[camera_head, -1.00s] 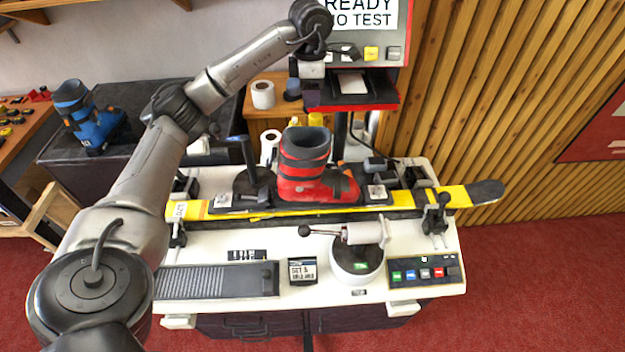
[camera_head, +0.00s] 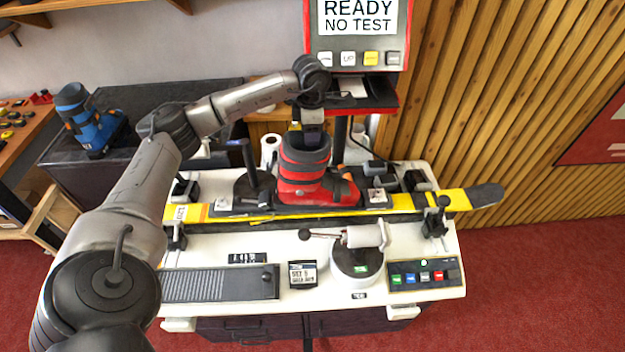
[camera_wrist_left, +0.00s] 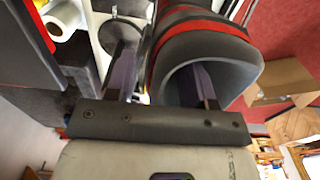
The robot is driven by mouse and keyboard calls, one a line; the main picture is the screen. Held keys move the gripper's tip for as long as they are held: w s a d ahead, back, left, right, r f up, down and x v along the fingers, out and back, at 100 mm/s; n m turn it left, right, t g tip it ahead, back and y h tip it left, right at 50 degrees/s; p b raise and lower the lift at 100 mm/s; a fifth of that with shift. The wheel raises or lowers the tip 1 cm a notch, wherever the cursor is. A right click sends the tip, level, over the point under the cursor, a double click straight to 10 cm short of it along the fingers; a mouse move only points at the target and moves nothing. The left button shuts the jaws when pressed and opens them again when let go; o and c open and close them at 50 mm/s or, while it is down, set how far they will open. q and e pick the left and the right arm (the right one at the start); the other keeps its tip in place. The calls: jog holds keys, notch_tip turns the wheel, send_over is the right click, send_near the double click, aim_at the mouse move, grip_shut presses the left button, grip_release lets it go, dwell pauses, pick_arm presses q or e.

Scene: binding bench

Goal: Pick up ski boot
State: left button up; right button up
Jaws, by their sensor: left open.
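A red ski boot (camera_head: 306,184) with a dark grey cuff stands upright in the binding on a yellow ski (camera_head: 420,201). My left gripper (camera_head: 310,134) is right above the boot's cuff, pointing down. In the left wrist view the boot's cuff (camera_wrist_left: 240,62) shows close up. There the gripper (camera_wrist_left: 163,72) is open, with one finger over the cuff opening and the other outside, the cuff wall between them. I cannot tell whether they touch it. A blue ski boot (camera_head: 90,120) stands on the dark counter at the left. My right gripper is not in view.
A display panel (camera_head: 357,35) reading "READY NO TEST" rises behind the boot, with a red-edged shelf (camera_head: 378,98) below it. A dark upright lever (camera_head: 249,160) stands left of the boot. A round crank unit (camera_head: 357,262) is in front on the white bench (camera_head: 218,246).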

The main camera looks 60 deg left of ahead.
pick_arm(q)
jog(key=shift+f, duration=0.15)
jog(key=shift+c, duration=0.4)
grip_shut()
